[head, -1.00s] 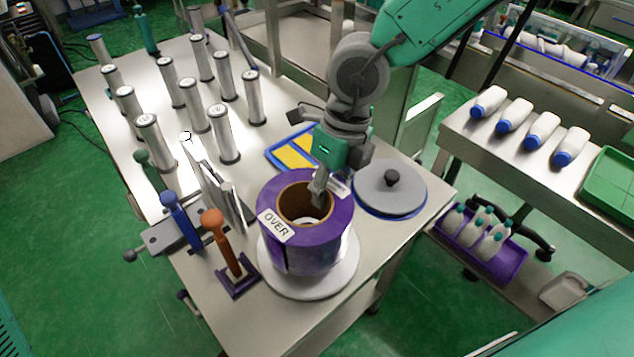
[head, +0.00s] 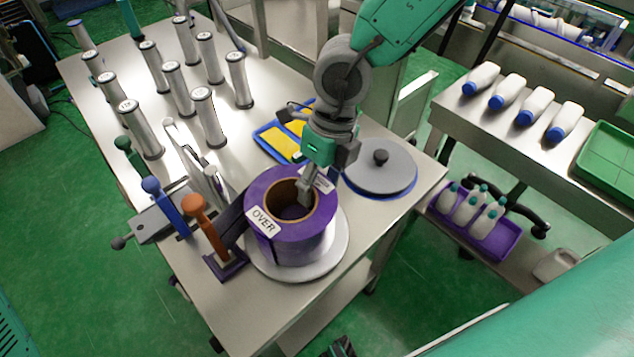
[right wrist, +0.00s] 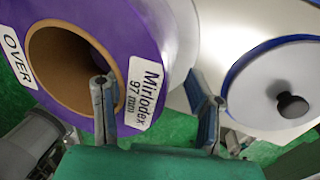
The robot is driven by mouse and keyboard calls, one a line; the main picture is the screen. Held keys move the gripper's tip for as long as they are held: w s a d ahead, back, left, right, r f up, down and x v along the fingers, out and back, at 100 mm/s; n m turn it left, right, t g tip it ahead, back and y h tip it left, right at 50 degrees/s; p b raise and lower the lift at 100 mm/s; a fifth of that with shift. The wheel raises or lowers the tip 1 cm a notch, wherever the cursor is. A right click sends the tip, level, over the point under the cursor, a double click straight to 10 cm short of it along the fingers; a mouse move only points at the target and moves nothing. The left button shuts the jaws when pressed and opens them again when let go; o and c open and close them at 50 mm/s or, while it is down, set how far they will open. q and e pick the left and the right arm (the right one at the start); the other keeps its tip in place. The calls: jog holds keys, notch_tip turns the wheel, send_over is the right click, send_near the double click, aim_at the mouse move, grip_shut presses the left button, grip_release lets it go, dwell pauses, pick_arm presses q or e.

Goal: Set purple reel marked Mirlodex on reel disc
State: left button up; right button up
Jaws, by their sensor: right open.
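The purple reel (head: 290,237) has a brown core and labels reading OVER and Mirlodex 97 mm. It sits flat, core up, over the pale round reel disc (head: 335,262) in the head view, and appears to rest on it. The disc's rim shows around it. The reel also fills the upper left of the right wrist view (right wrist: 130,30). My right gripper (head: 308,190) is open at the reel's right side. In the right wrist view its fingers (right wrist: 155,102) straddle the reel wall, one at the core, the other outside. My left gripper is not in view.
A grey lidded disc with a black knob (head: 380,176) stands close right of the reel. An orange-handled lever (head: 205,220) and a blue-handled one (head: 163,203) stand close left. Several silver posts (head: 205,117) fill the table's back left. A blue tray with yellow pieces (head: 262,145) lies behind.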

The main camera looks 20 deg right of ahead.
jog(key=p+v, duration=0.2)
jog(key=v, duration=1)
jog(key=shift+w+a, duration=0.1)
jog(key=shift+a, duration=0.25)
